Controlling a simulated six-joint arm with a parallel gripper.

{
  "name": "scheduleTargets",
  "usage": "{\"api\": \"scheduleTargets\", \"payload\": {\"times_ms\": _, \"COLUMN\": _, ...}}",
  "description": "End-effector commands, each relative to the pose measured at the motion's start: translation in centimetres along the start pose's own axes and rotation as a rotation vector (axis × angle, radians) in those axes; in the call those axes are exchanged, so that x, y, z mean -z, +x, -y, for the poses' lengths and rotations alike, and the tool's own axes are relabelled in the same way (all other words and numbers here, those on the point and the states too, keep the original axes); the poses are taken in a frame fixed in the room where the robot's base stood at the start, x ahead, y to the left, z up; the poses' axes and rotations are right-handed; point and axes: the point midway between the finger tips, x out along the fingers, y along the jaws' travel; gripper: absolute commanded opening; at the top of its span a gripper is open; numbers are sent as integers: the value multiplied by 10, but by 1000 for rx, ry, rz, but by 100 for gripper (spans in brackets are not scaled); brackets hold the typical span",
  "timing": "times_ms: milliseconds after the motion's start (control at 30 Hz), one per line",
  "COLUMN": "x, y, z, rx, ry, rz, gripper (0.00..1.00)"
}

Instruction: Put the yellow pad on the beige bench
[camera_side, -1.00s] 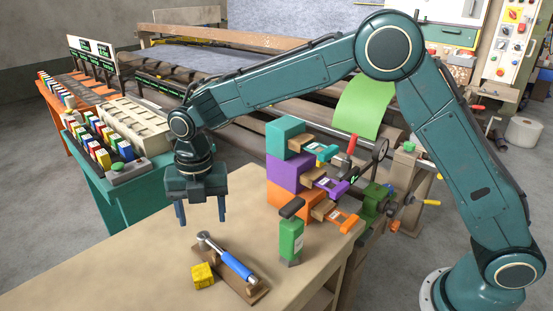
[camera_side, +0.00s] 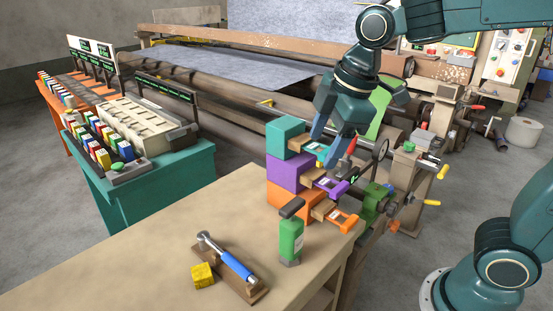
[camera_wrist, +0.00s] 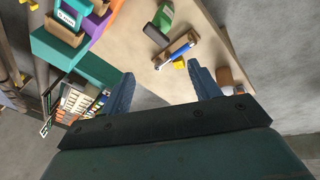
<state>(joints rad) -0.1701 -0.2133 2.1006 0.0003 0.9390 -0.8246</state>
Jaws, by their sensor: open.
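A small yellow block (camera_side: 202,275), the one thing here that looks like the yellow pad, lies on the beige bench (camera_side: 150,265) near its front, left of a blue-handled tool. In the wrist view a yellow patch (camera_wrist: 179,64) shows beside the tool, beyond my fingers, with the beige bench (camera_wrist: 150,85) around it. My gripper (camera_side: 326,145) is high at the upper right, by the coloured box stack and well away from the yellow block. Its two fingers stand apart with nothing between them in the wrist view (camera_wrist: 161,76).
The blue-handled tool (camera_side: 236,265) rests on a wooden holder. A green bottle (camera_side: 291,238) stands right of it. Teal, purple (camera_side: 287,172) and orange boxes are stacked behind, with small drawers sticking out. The bench's left part is clear. A teal table (camera_side: 160,180) stands behind left.

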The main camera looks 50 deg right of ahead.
Motion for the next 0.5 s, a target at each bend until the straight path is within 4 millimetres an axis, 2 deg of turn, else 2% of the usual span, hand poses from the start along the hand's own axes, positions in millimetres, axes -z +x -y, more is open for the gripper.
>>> {"api": "scheduleTargets", "payload": {"times_ms": 200, "x": -46, "y": -21, "z": 26, "rx": -57, "ry": 336, "rz": -36, "gripper": 62}}
{"api": "scheduleTargets", "payload": {"times_ms": 500, "x": -98, "y": -28, "z": 65, "rx": -116, "ry": 771, "rz": -103, "gripper": 62}}
